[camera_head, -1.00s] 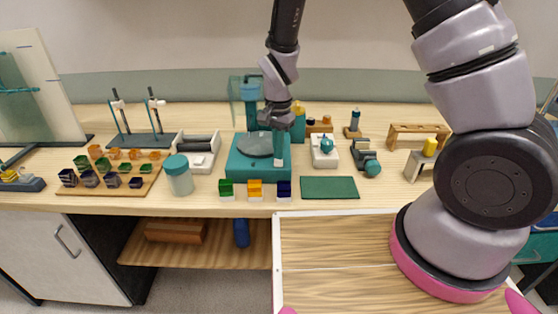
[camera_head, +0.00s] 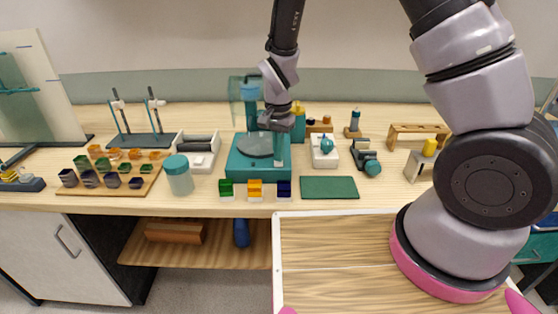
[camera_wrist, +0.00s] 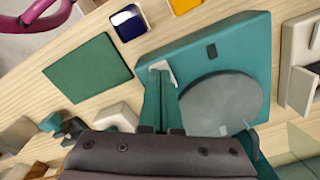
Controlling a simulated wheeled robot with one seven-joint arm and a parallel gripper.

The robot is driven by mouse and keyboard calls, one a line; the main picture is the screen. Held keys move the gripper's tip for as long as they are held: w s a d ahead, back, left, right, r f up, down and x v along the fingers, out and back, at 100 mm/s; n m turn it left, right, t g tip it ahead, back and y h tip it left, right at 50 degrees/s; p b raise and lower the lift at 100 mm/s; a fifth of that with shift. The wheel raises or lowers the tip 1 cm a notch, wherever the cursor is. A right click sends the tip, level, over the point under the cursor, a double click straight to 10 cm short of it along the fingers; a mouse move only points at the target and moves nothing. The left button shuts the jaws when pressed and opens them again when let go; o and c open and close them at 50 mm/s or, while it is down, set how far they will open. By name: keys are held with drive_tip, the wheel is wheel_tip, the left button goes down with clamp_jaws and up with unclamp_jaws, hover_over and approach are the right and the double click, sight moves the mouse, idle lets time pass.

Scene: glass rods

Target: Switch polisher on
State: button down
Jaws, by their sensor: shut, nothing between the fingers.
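The polisher (camera_head: 245,172) is a teal box with a round grey disc on top, near the table's middle. The disc (camera_wrist: 222,103) shows in the wrist view, partly covered by my gripper. A small pale grey part (camera_wrist: 163,70) lies at the polisher's corner, right at my fingertips; it looks like a switch, but its position cannot be told. My gripper (camera_head: 279,163) is shut and empty, pointing down over the polisher's right side. Whether the fingertips touch the pale part is unclear.
Green, orange and blue small blocks (camera_head: 255,190) stand in front of the polisher. A green mat (camera_head: 330,187) lies to its right, and a white device (camera_head: 324,151) stands behind the mat. A lidded jar (camera_head: 179,176) and a white-grey device (camera_head: 199,152) stand to the left.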

drive_tip(key=shift+f, duration=0.55)
drive_tip(key=shift+r, duration=3.45)
drive_tip(key=shift+r, duration=0.1)
drive_tip(key=d+r+t+y, duration=0.1)
drive_tip(key=d+r, duration=0.5)
drive_tip(key=r, duration=0.4)
drive_tip(key=d+r+t+y, duration=0.1)
drive_tip(key=d+r+y, duration=0.1)
drive_tip(key=d+r, duration=0.55)
drive_tip(key=s+d+r+n+t+h, duration=0.1)
drive_tip(key=s+d+r+n+t, duration=0.1)
drive_tip(key=s+d+r+t, duration=0.3)
drive_tip(key=d+f+v, duration=0.1)
drive_tip(key=d+v, duration=0.1)
drive_tip(key=v, duration=0.9)
drive_tip(key=shift+s+d, duration=0.25)
drive_tip(key=shift+s, duration=0.25)
